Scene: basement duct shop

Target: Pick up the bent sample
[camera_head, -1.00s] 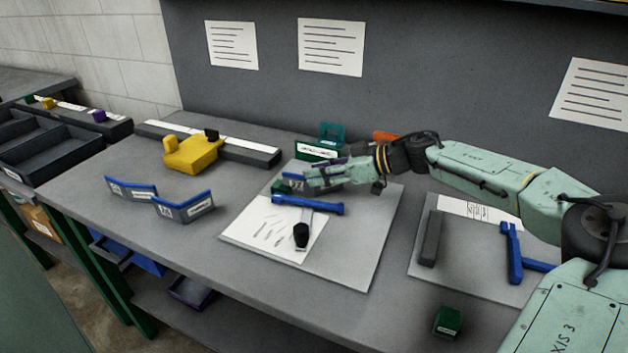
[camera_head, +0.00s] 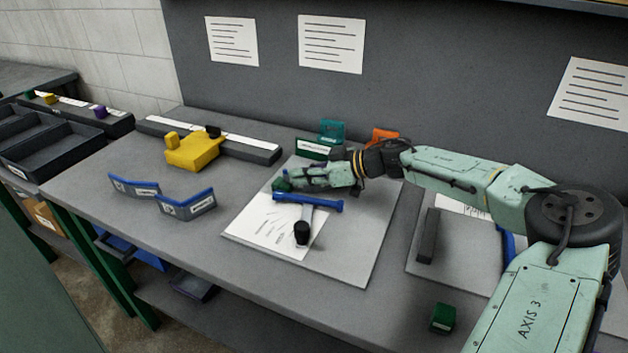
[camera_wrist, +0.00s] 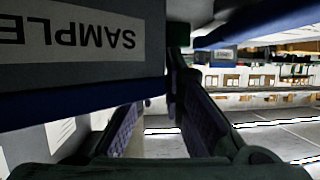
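A grey sheet with a blue edge and an upside-down "SAMPLE" label (camera_wrist: 70,40) fills the upper left of the wrist view, very close to my gripper. In the head view my gripper (camera_head: 288,180) is low over the back of the grey board, and it mostly hides this piece. In the wrist view my gripper (camera_wrist: 160,115) has its two purple-padded fingers apart with a gap between them. A dark upright piece stands near the far end of the gap. I cannot tell whether the fingers touch the sheet.
A blue-headed tool with a black handle end (camera_head: 308,203) lies on the board (camera_head: 360,245) just in front of my gripper. Two labelled blue-edged angled pieces (camera_head: 133,187) (camera_head: 186,204) stand left. A yellow block (camera_head: 193,152) and green block (camera_head: 443,318) are clear of it.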

